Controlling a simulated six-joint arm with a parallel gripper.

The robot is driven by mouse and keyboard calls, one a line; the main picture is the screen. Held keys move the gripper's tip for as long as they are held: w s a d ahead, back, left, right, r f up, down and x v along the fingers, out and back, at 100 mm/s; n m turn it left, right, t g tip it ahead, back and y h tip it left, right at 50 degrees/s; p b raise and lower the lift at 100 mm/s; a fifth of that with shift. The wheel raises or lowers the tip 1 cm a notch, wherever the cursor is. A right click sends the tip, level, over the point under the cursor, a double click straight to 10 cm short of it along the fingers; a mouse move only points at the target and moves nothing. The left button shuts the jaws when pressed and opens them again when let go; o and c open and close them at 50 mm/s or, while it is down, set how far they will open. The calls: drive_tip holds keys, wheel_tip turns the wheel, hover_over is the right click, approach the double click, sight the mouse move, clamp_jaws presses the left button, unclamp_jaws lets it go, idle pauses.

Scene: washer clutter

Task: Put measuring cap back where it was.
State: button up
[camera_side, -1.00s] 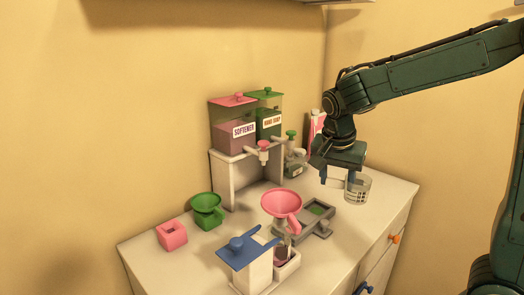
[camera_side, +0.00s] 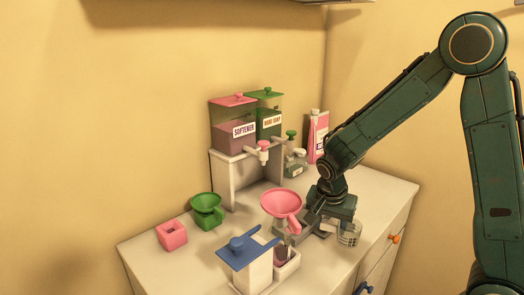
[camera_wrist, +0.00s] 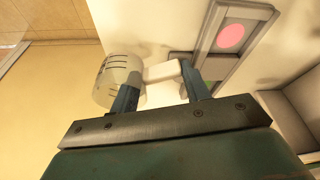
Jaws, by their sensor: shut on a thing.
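The measuring cap (camera_side: 349,233) is a clear cup with dark marks and a pale handle, at the counter's right front in the side view. It also shows in the wrist view (camera_wrist: 117,78), left of the fingers. My gripper (camera_wrist: 161,86) is shut on its pale handle, between the two fingers. In the side view my gripper (camera_side: 328,228) hangs low, just left of the cup, and hides the fingertips. I cannot tell whether the cup touches the counter. A grey tray with a pink disc (camera_wrist: 231,36) lies beyond the handle in the wrist view.
A pink funnel (camera_side: 281,203) on a stand and a blue-topped white holder (camera_side: 245,250) stand left of my gripper. Softener (camera_side: 233,136) and hand soap (camera_side: 269,124) dispensers, a pink carton (camera_side: 318,135) and a green funnel (camera_side: 206,210) stand farther back. Counter (camera_side: 385,192) at right is clear.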

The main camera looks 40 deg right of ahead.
sight(329, 229)
drive_tip(key=shift+f, duration=1.9)
drive_tip(key=shift+f, duration=0.1)
drive_tip(key=o, duration=1.2)
drive_tip(key=v, duration=1.2)
